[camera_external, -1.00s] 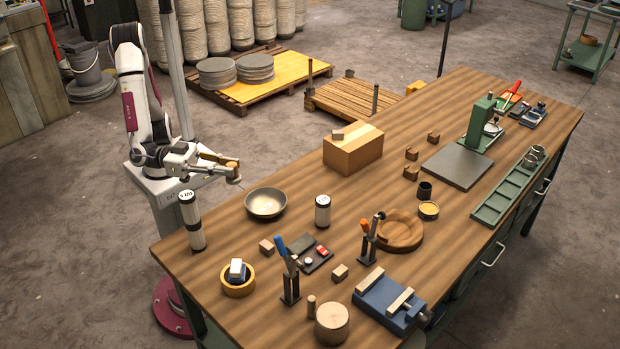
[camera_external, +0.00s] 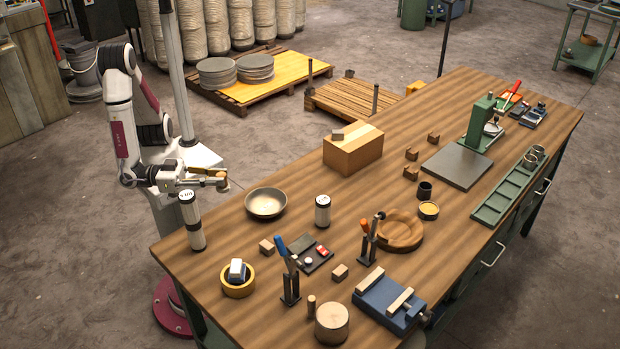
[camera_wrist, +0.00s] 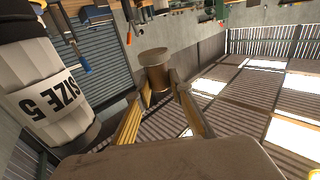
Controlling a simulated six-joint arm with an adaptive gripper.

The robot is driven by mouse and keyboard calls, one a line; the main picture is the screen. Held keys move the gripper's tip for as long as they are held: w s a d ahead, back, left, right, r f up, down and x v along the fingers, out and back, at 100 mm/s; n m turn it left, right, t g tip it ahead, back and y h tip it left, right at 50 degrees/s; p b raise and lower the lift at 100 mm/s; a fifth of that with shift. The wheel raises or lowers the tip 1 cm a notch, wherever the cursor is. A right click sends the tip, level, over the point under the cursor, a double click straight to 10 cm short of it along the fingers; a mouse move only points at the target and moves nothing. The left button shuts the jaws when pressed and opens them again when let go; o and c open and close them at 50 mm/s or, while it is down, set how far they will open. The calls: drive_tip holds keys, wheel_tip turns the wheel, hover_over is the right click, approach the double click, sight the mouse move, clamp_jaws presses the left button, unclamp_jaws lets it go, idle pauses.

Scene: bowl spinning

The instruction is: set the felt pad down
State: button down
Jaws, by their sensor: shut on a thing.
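The felt pad (camera_external: 222,184) appears as a small tan round piece at the tip of my gripper (camera_external: 212,176). The pad's underside is not clear.
A white-and-black cylinder (camera_external: 193,222) stands close to my gripper; a cylinder marked "SIZE 5" (camera_wrist: 48,95) fills the wrist view's left. A metal bowl (camera_external: 266,203) sits right of my gripper on the wooden table (camera_external: 225,235).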

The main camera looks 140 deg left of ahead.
wheel_tip(320, 180, down, 6)
idle(0.5)
drive_tip(key=shift+f, duration=0.1)
drive_tip(key=shift+f, duration=2.85)
drive_tip(key=shift+f, duration=0.15)
drive_tip(key=shift+f, duration=1.7)
drive_tip(key=shift+f, duration=0.2)
drive_tip(key=c, duration=1.8)
unclamp_jaws()
drive_tip(key=shift+s+d, duration=0.1)
drive_tip(key=shift+d, duration=0.05)
